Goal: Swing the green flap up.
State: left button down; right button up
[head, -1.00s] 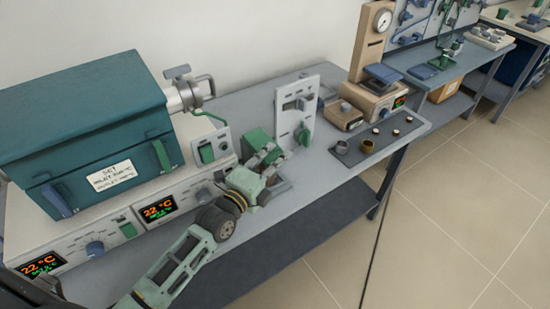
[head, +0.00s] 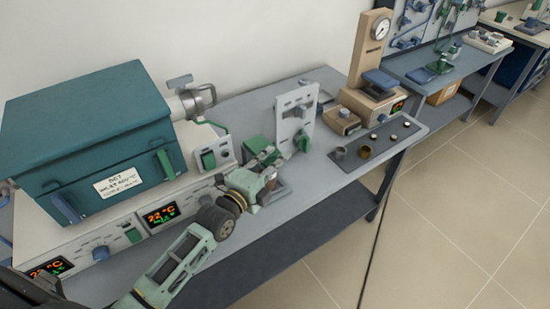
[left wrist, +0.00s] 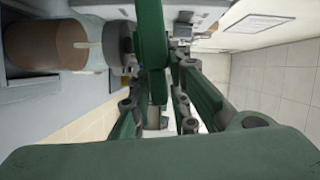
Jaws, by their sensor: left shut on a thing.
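My left gripper (head: 266,160) reaches over the bench between the furnace and a white upright panel. It is shut on a green flap, which shows as a long green slab (left wrist: 150,40) between the fingers in the left wrist view. In the head view a green part (head: 257,148) shows just behind the fingers; the gripper hides much of this spot, so I cannot tell the flap's angle. My right gripper is not in view.
The teal furnace (head: 90,125) stands left of my gripper. The white panel (head: 296,120) with handles stands close to its right. A brown cylinder (left wrist: 45,45) is close by in the wrist view. A dark tray (head: 345,160) with small cups lies farther right.

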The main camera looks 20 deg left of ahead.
aim_at(262, 147)
pick_arm(q)
jog(key=r+n+p, duration=0.1)
jog(key=p, duration=0.1)
jog(key=r+n+g+p, duration=0.1)
jog(key=r, duration=0.1)
jog(key=a+r+p, duration=0.1)
jog(key=p, duration=0.1)
jog(key=shift+w+r+n+g+p, duration=0.15)
jog(key=shift+w+n+g+p, duration=0.15)
jog(key=shift+w+n, duration=0.1)
jog(key=shift+w+a+r+n+g+p, duration=0.25)
jog(key=shift+a+r+n+p, duration=0.1)
jog(key=shift+r+n+p, duration=0.2)
jog(key=shift+w+a+r+n+g+p, duration=0.2)
jog(key=shift+a+r+n+g+p, duration=0.1)
jog(key=shift+r+n+p, duration=0.2)
jog(key=shift+w+a+r+n+g+h, duration=0.35)
jog(key=shift+a+r+n+h, duration=0.15)
jog(key=shift+n, duration=0.15)
jog(key=shift+w+a+r+n+g+h+b, duration=0.15)
jog(key=shift+w+a+r+n+g, duration=0.1)
jog(key=shift+w+a+r+n, duration=0.25)
jog(key=shift+w+a+r+n+g+h+b, duration=0.15)
jog(key=shift+w+a+r+n+g, duration=0.1)
jog(key=shift+a+n, duration=0.3)
jog(key=shift+w+a+r, duration=0.2)
jog(key=shift+w+a, duration=0.1)
jog(key=shift+w+a+r, duration=0.25)
jog(key=shift+r, duration=0.15)
